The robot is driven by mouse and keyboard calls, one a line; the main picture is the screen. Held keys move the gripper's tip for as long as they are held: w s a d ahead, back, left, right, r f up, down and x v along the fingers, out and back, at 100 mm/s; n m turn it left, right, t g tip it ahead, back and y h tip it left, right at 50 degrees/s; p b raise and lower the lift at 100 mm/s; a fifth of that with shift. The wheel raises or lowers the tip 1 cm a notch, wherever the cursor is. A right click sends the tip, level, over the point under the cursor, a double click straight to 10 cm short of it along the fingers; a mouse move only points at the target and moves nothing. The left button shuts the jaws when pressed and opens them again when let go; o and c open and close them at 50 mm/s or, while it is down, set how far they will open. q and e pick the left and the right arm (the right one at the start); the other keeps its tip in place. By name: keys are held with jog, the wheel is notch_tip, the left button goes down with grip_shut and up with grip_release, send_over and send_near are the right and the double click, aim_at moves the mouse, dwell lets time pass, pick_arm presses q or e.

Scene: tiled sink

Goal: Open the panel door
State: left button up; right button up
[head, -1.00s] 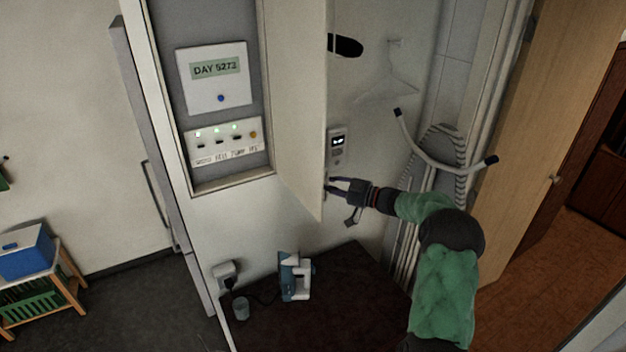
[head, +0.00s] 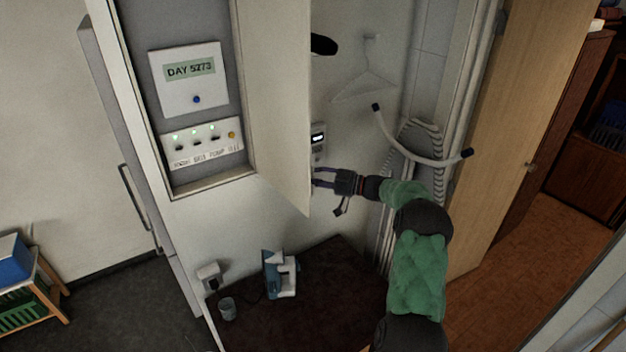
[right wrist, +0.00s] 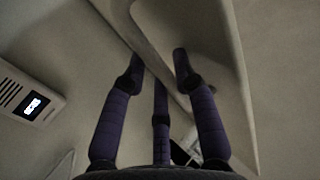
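The panel door (head: 277,110) is a pale, flat door hinged at the right side of a recessed wall panel (head: 187,82). It stands open, swung out to the right, and the panel's display and switches are uncovered. My right gripper (head: 318,177) is at the door's free edge, low down, with its fingers spread. In the right wrist view the fingers (right wrist: 155,68) stand apart, with the pale door (right wrist: 215,75) and a raised edge or handle strip beside and between the tips. I cannot tell whether they touch it. My left gripper is not in view.
A wall device (head: 318,140), a hanger (head: 365,82) and a hose (head: 420,155) are on the wall behind. A wooden door (head: 515,120) stands at right.

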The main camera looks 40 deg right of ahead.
jog(key=shift+a+f, duration=0.1)
jog(key=shift+f, duration=0.05)
jog(key=v, duration=1.2)
dwell(0.5)
